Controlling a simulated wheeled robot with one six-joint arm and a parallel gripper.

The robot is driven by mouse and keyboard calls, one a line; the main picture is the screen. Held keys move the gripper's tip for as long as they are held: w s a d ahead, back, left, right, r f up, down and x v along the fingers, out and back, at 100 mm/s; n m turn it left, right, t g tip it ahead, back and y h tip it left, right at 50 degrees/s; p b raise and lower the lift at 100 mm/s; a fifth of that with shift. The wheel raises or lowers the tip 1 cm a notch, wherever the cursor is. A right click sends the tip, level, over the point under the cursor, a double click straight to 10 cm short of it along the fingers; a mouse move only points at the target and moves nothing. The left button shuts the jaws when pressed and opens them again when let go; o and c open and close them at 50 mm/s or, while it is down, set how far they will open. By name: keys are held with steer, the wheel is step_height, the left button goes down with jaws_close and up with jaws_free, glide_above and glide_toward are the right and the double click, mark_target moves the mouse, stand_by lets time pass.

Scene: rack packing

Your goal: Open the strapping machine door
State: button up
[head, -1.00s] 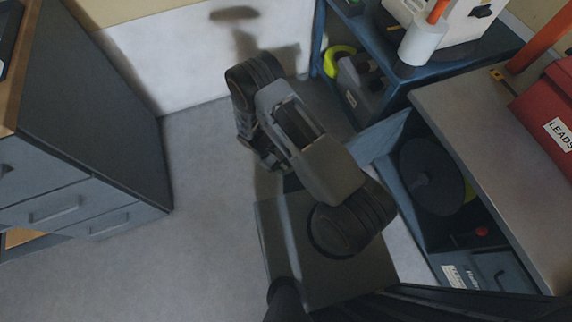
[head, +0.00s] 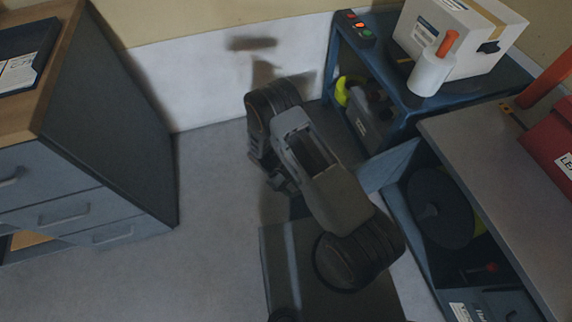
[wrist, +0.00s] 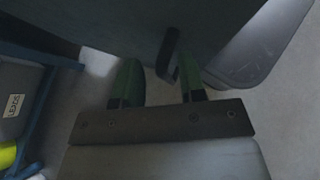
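What looks like the strapping machine is the blue open-sided unit with a grey top (head: 490,165) at the right. Inside it are a dark round reel (head: 440,207) and a small red knob (head: 491,268).
A grey case (head: 370,115) sits below. A red case (head: 550,140) lies on the grey top. A drawer cabinet (head: 110,140) stands left. Floor between is clear.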

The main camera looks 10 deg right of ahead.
steer(key=w+b, duration=0.9)
steer(key=w, duration=0.5)
steer(key=shift+a, duration=0.4)
steer(key=shift+w+r, duration=0.1)
stand_by(0.8)
steer(key=s+d+r+m+t+y+p, duration=0.2)
steer(key=r+p, duration=0.6)
steer(key=r, duration=0.8)
steer(key=s+d+r+m+t+y+p, duration=0.1)
steer(key=d+r+t+y+p, duration=0.15)
steer(key=r+p, duration=0.95)
steer(key=s+r+m+t+y+p, duration=0.1)
steer(key=s+r+t+p, duration=0.1)
steer(key=r, duration=0.7)
steer(key=s+d+r+m+t+p, duration=0.1)
steer(key=s+r+p, duration=0.4)
steer(key=r, duration=0.5)
steer(key=s+d+r+m+t+y+p, duration=0.1)
steer(key=s+r+m+t+p, duration=0.2)
steer(key=s+r, duration=0.4)
step_height(320, 180, up, 3)
steer(key=shift+d+f+t+y, duration=0.15)
steer(key=shift+t+y, duration=0.2)
steer(key=shift+t, duration=0.4)
